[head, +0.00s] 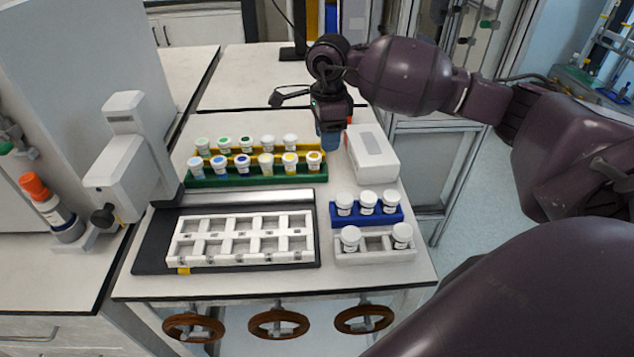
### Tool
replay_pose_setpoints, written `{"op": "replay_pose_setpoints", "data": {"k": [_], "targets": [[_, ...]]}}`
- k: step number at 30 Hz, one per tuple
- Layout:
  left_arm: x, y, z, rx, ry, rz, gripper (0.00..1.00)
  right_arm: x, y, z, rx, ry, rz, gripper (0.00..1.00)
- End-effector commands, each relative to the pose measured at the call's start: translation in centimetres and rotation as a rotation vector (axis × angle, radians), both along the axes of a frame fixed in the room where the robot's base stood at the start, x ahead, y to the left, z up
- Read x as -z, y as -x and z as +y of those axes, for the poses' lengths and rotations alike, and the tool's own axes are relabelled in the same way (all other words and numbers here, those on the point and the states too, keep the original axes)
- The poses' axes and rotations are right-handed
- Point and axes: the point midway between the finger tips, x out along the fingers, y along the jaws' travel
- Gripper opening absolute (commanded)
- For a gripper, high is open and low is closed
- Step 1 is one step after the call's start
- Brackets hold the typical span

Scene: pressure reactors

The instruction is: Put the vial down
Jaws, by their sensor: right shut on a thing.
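My right gripper (330,132) hangs over the back of the table, behind the right end of the coloured vial racks and left of a white box. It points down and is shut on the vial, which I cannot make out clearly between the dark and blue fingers. A light grey rack (376,258) at the front right holds two white-capped vials, one at each end, with its middle open. A blue rack (366,220) behind it holds three white-capped vials. My left gripper is not in view.
Yellow (218,151) and green (258,181) racks hold several vials at the back. A white tray (172,256) with empty compartments sits on a black plate (150,249). The white box (372,157) stands near the right edge. A tall grey-white instrument (122,180) rises at left.

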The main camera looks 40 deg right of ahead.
Motion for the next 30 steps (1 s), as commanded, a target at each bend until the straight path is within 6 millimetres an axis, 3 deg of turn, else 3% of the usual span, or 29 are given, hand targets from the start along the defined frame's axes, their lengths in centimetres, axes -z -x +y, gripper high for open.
{"op": "replay_pose_setpoints", "data": {"k": [12, 23, 30], "targets": [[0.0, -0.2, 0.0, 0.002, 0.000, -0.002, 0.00, 8.8, 0.1, 0.1, 0.000, -0.002, 0.002, 0.14], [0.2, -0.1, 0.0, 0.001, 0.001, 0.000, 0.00, 11.4, 0.0, 0.0, -0.001, -0.001, 0.001, 0.14], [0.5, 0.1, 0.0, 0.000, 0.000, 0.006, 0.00, 14.5, 0.0, 0.1, -0.001, -0.002, 0.001, 0.14]]}}
